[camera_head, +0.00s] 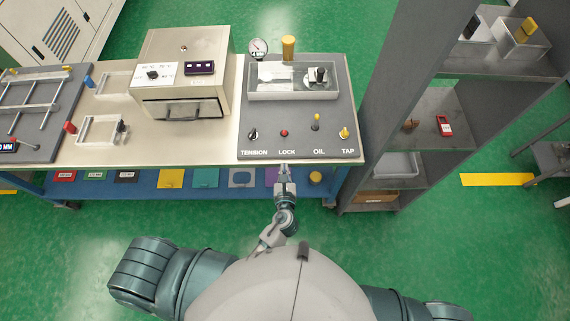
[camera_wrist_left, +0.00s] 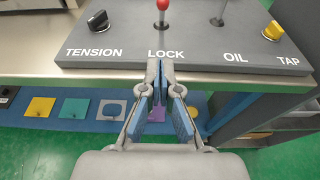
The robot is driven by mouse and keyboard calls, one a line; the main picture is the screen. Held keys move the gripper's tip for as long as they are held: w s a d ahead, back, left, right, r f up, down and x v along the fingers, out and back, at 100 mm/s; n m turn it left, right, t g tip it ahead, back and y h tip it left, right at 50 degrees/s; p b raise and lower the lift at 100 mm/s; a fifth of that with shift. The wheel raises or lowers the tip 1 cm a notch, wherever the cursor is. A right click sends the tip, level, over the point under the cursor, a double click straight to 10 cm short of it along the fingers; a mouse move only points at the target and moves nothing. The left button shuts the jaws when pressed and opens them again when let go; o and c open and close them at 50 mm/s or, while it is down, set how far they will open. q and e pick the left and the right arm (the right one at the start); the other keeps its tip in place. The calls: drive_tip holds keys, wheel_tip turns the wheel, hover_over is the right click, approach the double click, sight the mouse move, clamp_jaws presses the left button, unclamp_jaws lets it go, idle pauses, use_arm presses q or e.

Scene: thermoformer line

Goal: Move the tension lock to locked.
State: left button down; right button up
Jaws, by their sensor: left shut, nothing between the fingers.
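The tension lock is a small lever with a red knob (camera_head: 284,133) above the LOCK label on the grey panel (camera_head: 262,115). In the left wrist view the red knob (camera_wrist_left: 162,5) stands on a metal stem at the top edge, cut off by the frame. A black TENSION knob (camera_head: 253,134) is to its left. My left gripper (camera_head: 284,166) is just in front of the panel's front edge, below the LOCK label. In the left wrist view its fingertips (camera_wrist_left: 160,66) are together and empty, apart from the lever. My right gripper is not in view.
The OIL lever (camera_head: 316,122) and yellow TAP knob (camera_head: 344,133) are right of the lock. A clear tray (camera_head: 292,97) sits behind it. A grey shelf unit (camera_head: 375,120) stands close on the right.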

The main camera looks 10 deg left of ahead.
sight(284, 133)
use_arm(q)
drive_tip(key=x, duration=0.7)
drive_tip(key=shift+w+f, duration=0.1)
drive_tip(key=shift+w, duration=0.15)
drive_tip(key=shift+w+a+r, duration=0.1)
drive_tip(key=shift+w+r, duration=0.25)
drive_tip(key=shift+w, duration=0.25)
drive_tip(key=shift+w+a+r, duration=0.1)
drive_tip(key=shift+w+r, duration=0.25)
drive_tip(key=shift+w, duration=0.2)
drive_tip(key=shift+w+a+r+p, duration=0.15)
drive_tip(key=shift+w+r+p, duration=0.2)
drive_tip(key=shift+w, duration=0.25)
drive_tip(key=shift+f, duration=0.1)
drive_tip(key=shift+w, duration=0.1)
